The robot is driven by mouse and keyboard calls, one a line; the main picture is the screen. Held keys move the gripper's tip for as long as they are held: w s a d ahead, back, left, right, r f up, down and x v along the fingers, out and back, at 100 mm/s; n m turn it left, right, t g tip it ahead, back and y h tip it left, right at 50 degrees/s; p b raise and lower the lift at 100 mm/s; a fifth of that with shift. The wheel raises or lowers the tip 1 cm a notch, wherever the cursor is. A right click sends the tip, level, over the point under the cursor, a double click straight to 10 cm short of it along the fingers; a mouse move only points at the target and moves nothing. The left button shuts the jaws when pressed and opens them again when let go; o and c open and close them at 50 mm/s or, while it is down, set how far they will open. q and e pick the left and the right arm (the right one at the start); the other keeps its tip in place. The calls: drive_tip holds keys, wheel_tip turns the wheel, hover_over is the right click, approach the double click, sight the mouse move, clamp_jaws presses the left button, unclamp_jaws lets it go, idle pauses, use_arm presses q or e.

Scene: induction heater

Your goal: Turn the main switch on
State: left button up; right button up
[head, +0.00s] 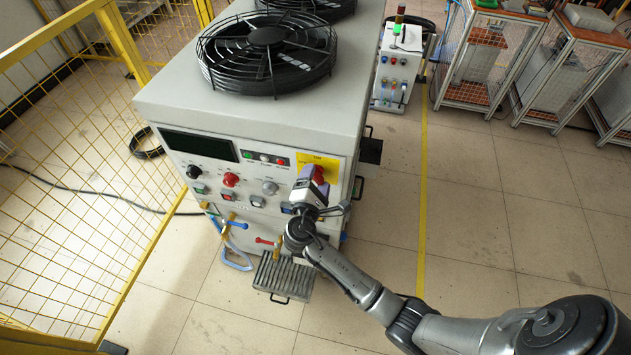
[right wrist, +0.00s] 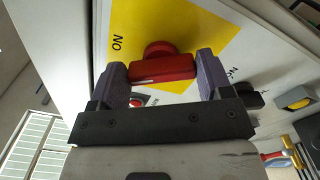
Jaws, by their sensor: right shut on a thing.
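The main switch is a red rotary handle on a yellow plate at the right end of the heater's front panel. In the head view the red switch (head: 320,174) shows just past my right gripper (head: 312,182), which partly hides it. In the right wrist view the red switch handle (right wrist: 162,69) lies crosswise between the two purple-grey finger pads of my right gripper (right wrist: 161,72). The gripper is shut on the handle. An "ON" label shows on the yellow plate (right wrist: 200,35), left of the switch. My left gripper is not in view.
The grey heater cabinet (head: 160,95) carries black fans (head: 268,52) on top. Other knobs, such as a red one (head: 231,180), and small buttons line the panel. A metal grate (head: 284,277) juts out below. A yellow mesh fence (head: 70,190) stands left.

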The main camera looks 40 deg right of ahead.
idle(0.5)
drive_tip(key=o, duration=0.9)
drive_tip(key=shift+s+a, duration=0.1)
drive_tip(key=shift+a, duration=0.1)
drive_tip(key=v, duration=1.3)
drive_tip(key=shift+s+a+b, duration=0.1)
drive_tip(key=shift+a+b, duration=0.05)
drive_tip(key=shift+b, duration=0.2)
